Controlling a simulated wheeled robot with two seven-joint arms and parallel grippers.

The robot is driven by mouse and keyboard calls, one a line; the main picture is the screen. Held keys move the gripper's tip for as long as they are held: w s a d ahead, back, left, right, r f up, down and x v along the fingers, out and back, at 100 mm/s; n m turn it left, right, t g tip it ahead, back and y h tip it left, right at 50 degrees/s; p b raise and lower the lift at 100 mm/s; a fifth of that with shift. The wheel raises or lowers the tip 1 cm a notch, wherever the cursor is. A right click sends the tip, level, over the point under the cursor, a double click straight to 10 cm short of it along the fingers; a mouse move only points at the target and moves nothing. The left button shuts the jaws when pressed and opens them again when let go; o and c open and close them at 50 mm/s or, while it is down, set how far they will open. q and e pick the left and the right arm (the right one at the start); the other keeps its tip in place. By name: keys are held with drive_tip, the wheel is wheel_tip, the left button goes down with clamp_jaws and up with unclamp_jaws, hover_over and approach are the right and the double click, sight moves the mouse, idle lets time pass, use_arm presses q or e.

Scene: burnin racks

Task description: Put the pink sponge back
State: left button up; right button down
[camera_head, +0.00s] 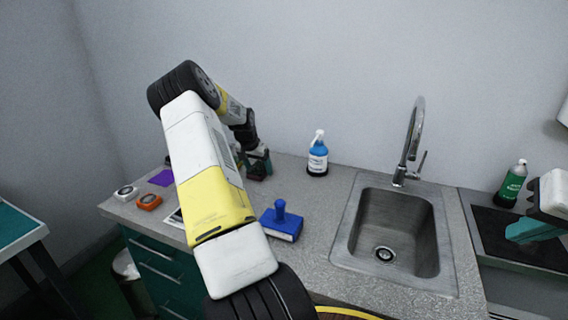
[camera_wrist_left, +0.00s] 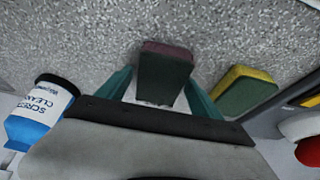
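The pink sponge (camera_wrist_left: 165,60), dark maroon on top with a greyish side, is between the teal fingers of my left gripper (camera_wrist_left: 160,78) in the left wrist view. The fingertips are close to its two sides; I cannot tell whether they press on it. In the head view my left gripper (camera_head: 258,163) is at the back of the counter, with its fingers small and dark and the sponge hard to make out there. My right gripper (camera_head: 524,232) shows only partly at the right edge, a teal finger over the dark tray.
A green-yellow sponge (camera_wrist_left: 243,92) is right beside my left gripper. A blue cleaner bottle (camera_head: 318,155) stands nearby. On the grey counter (camera_head: 310,196) are a blue-handled block (camera_head: 281,226), a purple cloth (camera_head: 161,177) and an orange item (camera_head: 149,202). The sink (camera_head: 392,238) is to the right.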

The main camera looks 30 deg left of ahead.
use_arm(q)
drive_tip(key=shift+r, duration=0.1)
drive_tip(key=v, duration=1.2)
drive_tip(key=s+d+r+m, duration=0.15)
drive_tip(key=d+r, duration=0.25)
drive_tip(key=d, duration=0.4)
drive_tip(key=s+d+r, duration=0.3)
drive_tip(key=d+r, duration=0.2)
drive_tip(key=d, duration=0.4)
drive_tip(key=s+d+r, duration=0.2)
drive_tip(key=d+r, duration=0.2)
drive_tip(key=d, duration=0.4)
drive_tip(key=s+d+h, duration=0.1)
drive_tip(key=s+d, duration=0.6)
drive_tip(key=s, duration=0.3)
drive_tip(key=s+d+r+t+h, duration=0.1)
drive_tip(key=s+d, duration=0.7)
drive_tip(key=s, duration=0.3)
drive_tip(key=shift+d+t+h, duration=0.3)
drive_tip(key=shift+d, duration=0.05)
drive_tip(key=shift+r, duration=0.1)
